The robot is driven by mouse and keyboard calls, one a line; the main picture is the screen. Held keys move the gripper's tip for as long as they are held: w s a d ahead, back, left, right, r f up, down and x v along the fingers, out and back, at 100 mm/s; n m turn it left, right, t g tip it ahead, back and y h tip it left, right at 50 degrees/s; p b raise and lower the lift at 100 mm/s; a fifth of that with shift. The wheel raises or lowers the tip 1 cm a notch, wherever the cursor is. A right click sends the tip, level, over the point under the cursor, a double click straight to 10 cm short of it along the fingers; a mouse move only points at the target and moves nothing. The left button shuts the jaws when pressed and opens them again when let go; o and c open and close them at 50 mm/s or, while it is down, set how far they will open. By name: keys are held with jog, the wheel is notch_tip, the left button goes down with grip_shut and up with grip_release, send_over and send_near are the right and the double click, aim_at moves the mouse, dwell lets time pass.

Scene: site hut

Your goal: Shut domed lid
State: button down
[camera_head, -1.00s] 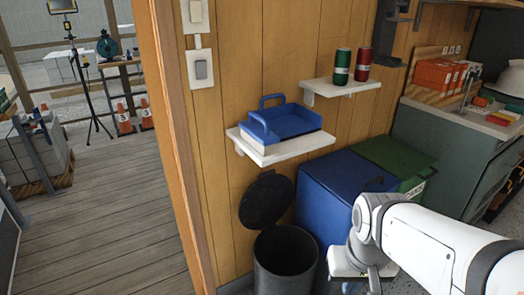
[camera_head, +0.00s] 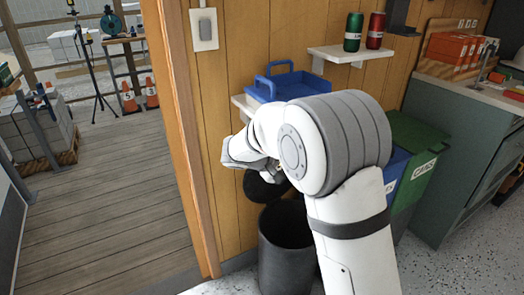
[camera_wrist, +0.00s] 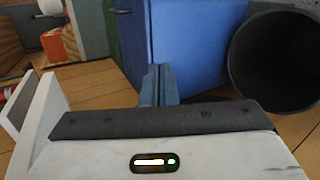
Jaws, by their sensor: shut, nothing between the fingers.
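The black bin (camera_head: 282,260) stands open on the floor by the wall. Its round mouth shows at the right of the wrist view (camera_wrist: 285,62). Its dark domed lid (camera_head: 264,190) is raised at the back of the bin, against the wooden wall, partly hidden by my arm and gripper. My gripper (camera_head: 268,168) is shut and empty, above and close to the lid in the head view; I cannot tell whether it touches. In the wrist view the closed fingers (camera_wrist: 158,84) point towards the blue bin, left of the black bin's mouth.
A blue bin (camera_wrist: 195,40) and a green bin (camera_head: 415,160) stand right of the black bin. A wall shelf (camera_head: 240,104) holds a blue tray (camera_head: 290,84). A higher shelf (camera_head: 345,54) holds a green can (camera_head: 353,32) and a red can (camera_head: 376,30). A doorway opens left.

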jog(key=w+a+f+n+t+b, duration=0.1)
jog(key=w+a+f+n+t, duration=0.25)
jog(key=a, duration=0.65)
jog(key=w+a+f+n+t+b, duration=0.1)
jog(key=w+a+f+t, duration=0.1)
jog(key=w+a+t, duration=0.55)
jog(key=w+d+g, duration=0.1)
jog(key=w, duration=0.1)
jog(key=w+d+b, duration=0.1)
jog(key=w, duration=0.1)
jog(key=w+d+g, duration=0.1)
jog(key=d, duration=0.1)
jog(key=shift+w+g+b, duration=0.3)
jog(key=shift+w+b, duration=0.05)
jog(key=shift+w, duration=0.05)
